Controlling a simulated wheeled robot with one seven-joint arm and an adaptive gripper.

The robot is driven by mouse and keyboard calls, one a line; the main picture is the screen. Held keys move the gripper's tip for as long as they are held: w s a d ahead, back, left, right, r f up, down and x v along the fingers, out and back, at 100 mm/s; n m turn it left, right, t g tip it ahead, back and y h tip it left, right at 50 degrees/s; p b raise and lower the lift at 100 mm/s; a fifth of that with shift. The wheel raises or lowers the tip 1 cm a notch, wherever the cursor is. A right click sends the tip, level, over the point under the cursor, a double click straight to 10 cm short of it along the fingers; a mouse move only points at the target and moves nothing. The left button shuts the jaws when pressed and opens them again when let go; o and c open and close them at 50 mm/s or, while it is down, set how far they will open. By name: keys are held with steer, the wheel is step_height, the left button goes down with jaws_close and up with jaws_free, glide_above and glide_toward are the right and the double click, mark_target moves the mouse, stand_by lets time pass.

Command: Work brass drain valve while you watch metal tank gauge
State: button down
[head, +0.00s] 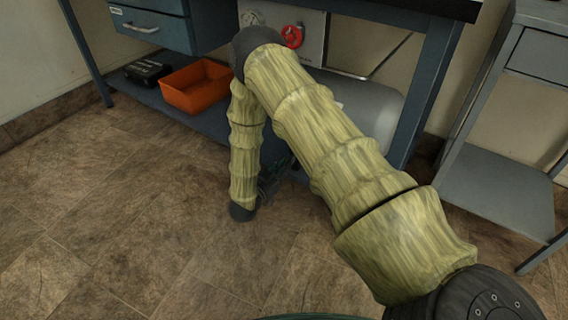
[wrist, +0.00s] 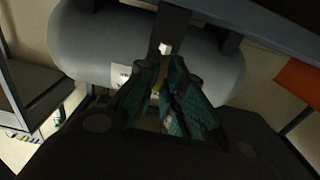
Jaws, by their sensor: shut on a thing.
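The metal tank (head: 368,106) is a grey cylinder lying under the workbench, partly hidden by my arm in the head view. It fills the top of the wrist view (wrist: 80,45). A round gauge (head: 252,19) with a pale face is on the panel above the tank; its reading is too small to tell. My gripper (wrist: 163,85) is shut on a small brass-coloured part, which looks like the drain valve (wrist: 161,72), at the tank's underside. The fingers hide most of the valve. In the head view, my gripper (head: 270,184) is low beside the tank, mostly behind my arm.
A red knob (head: 292,36) is on the panel beside the gauge. An orange bin (head: 197,86) and a black case (head: 143,71) sit on the bench's lower shelf. A grey shelf unit (head: 510,195) stands at right. The floor at front left is clear.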

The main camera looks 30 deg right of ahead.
steer(key=c, duration=1.5)
jaws_free()
steer(key=shift+c, duration=0.2)
steer(key=v, duration=1.2)
